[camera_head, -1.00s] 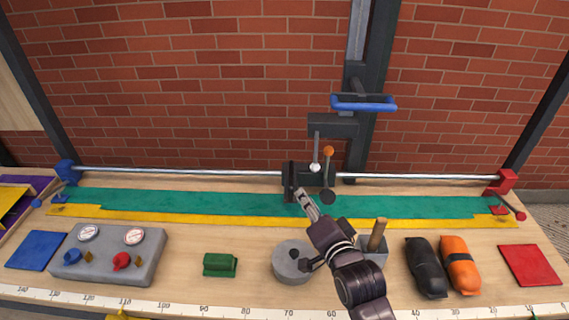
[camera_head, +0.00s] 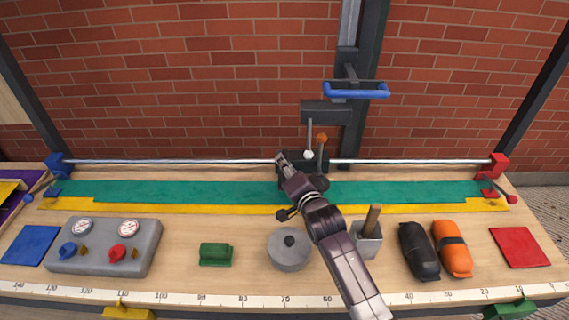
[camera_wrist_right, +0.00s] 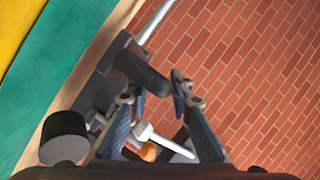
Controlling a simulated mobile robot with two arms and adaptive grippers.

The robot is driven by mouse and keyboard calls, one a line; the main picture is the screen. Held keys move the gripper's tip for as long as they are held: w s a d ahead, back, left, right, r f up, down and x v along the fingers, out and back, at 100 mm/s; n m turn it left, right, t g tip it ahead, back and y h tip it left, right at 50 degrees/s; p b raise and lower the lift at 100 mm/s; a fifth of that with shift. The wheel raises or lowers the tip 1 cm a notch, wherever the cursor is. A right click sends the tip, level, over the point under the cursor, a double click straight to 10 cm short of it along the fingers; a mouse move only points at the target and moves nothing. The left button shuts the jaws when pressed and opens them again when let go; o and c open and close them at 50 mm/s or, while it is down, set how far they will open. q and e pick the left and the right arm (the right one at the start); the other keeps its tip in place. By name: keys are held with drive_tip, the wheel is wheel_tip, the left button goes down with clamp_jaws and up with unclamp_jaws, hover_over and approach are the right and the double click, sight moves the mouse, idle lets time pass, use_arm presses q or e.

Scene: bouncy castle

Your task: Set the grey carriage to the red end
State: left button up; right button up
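The dark grey carriage (camera_head: 318,166) sits near the middle of the steel rail (camera_head: 190,161). It carries a white-knobbed lever (camera_head: 308,155) and an orange-knobbed lever (camera_head: 322,138). The red end block (camera_head: 498,165) is at the right end of the rail and the blue end block (camera_head: 56,163) at the left end. My right gripper (camera_head: 281,158) is at the carriage's left part and hides some of it. In the right wrist view its fingers (camera_wrist_right: 150,90) are apart, with a dark carriage part (camera_wrist_right: 140,68) at the tips; contact is unclear. My left gripper is not seen.
Along the front of the bench stand a grey gauge box (camera_head: 105,247), a green block (camera_head: 215,254), a grey round weight (camera_head: 289,250), a grey holder (camera_head: 366,240), and black (camera_head: 418,252) and orange (camera_head: 453,250) bags. A blue-handled bracket (camera_head: 356,90) hangs above the rail.

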drive_tip(key=shift+w+a+f, duration=0.1)
drive_tip(key=shift+w+a, duration=0.1)
drive_tip(key=shift+w, duration=0.25)
clamp_jaws()
